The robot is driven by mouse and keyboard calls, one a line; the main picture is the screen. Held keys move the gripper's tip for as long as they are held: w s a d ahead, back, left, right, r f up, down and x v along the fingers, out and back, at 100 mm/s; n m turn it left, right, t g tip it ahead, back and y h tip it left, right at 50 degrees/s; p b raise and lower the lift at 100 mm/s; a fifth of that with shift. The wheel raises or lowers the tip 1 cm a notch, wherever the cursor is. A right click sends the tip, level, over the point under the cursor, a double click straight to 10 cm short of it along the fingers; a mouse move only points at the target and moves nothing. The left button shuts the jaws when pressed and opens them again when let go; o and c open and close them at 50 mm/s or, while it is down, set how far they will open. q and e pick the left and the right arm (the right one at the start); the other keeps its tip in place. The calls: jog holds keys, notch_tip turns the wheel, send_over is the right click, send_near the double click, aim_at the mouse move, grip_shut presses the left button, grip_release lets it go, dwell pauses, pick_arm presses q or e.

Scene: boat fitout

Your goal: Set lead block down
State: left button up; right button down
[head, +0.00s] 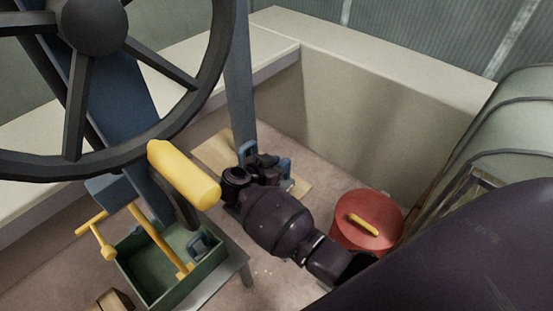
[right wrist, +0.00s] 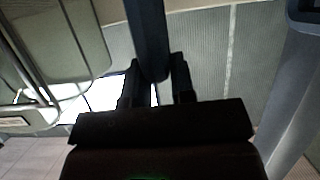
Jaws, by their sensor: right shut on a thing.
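My right gripper (head: 264,163) is low over a pale wooden board (head: 216,152) on the floor. In the right wrist view the fingers (right wrist: 157,85) are closed on a dark blue bar-like piece (right wrist: 150,40), which I take to be the lead block. In the head view, blue parts (head: 247,149) show at the fingertips. The gripper hides most of the held piece, and I cannot tell whether it touches the board. My left gripper is not in view.
A green box (head: 153,292) with yellow-handled tools and a blue-grey piece (head: 200,244) stands at the lower left. A dark spoked wheel (head: 78,110) and yellow handle (head: 185,175) are close by. A red lidded bucket (head: 377,241) stands right of my wrist.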

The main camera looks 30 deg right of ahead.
jog(key=shift+w+f, duration=0.1)
jog(key=shift+f, duration=0.65)
jog(key=c, duration=1.4)
grip_release()
jog(key=shift+f, duration=0.2)
jog(key=o, duration=0.4)
jog(key=shift+o, duration=0.2)
